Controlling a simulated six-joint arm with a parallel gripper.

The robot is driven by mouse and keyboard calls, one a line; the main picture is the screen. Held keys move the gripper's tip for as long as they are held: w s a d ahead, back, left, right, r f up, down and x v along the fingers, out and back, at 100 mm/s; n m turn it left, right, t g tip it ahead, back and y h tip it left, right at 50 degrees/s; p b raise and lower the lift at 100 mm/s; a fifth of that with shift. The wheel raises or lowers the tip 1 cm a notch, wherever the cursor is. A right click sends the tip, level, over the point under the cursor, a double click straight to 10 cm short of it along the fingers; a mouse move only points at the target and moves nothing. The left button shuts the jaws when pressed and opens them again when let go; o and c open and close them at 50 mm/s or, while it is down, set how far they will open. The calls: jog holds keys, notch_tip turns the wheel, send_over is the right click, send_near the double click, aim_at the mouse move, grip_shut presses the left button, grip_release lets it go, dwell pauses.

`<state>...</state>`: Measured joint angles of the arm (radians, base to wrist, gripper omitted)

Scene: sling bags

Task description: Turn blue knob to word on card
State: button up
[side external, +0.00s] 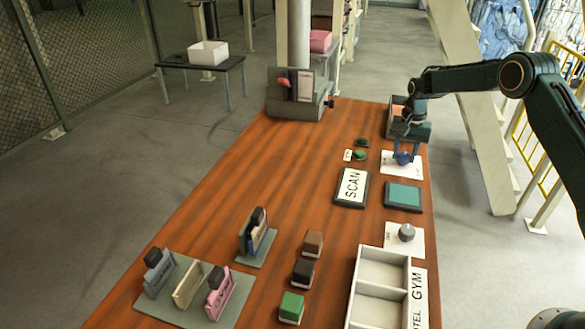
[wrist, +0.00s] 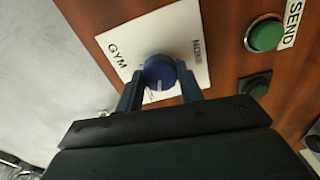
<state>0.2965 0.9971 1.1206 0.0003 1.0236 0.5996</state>
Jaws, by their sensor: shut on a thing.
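The blue knob (wrist: 160,72) stands on a white plate (wrist: 118,66) in the wrist view. A white line on it points toward the bottom of that picture. The plate reads GYM at upper left; a word at right is hard to read, and one below is mostly hidden. My gripper (wrist: 160,91) is shut on the knob, one finger on each side. In the side external view my gripper (side external: 403,151) comes down on the knob from above. An upright stand (side external: 296,96) at the table's far end holds a white card (side external: 305,86), too small to read.
A green button (wrist: 265,34) labelled SEND and a dark-based green button (wrist: 255,85) are beside the plate. A SCAN pad (side external: 351,187), a teal pad (side external: 404,195) and a grey knob (side external: 406,232) lie nearer. Bags stand in holders (side external: 178,293) at front left.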

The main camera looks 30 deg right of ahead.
aim_at(404, 155)
jog(key=m, duration=0.3)
jog(key=shift+m, duration=0.3)
dwell(0.4)
jog(key=o, duration=1)
jog(key=shift+r, duration=0.1)
notch_tip(404, 155, up, 14)
dwell(0.4)
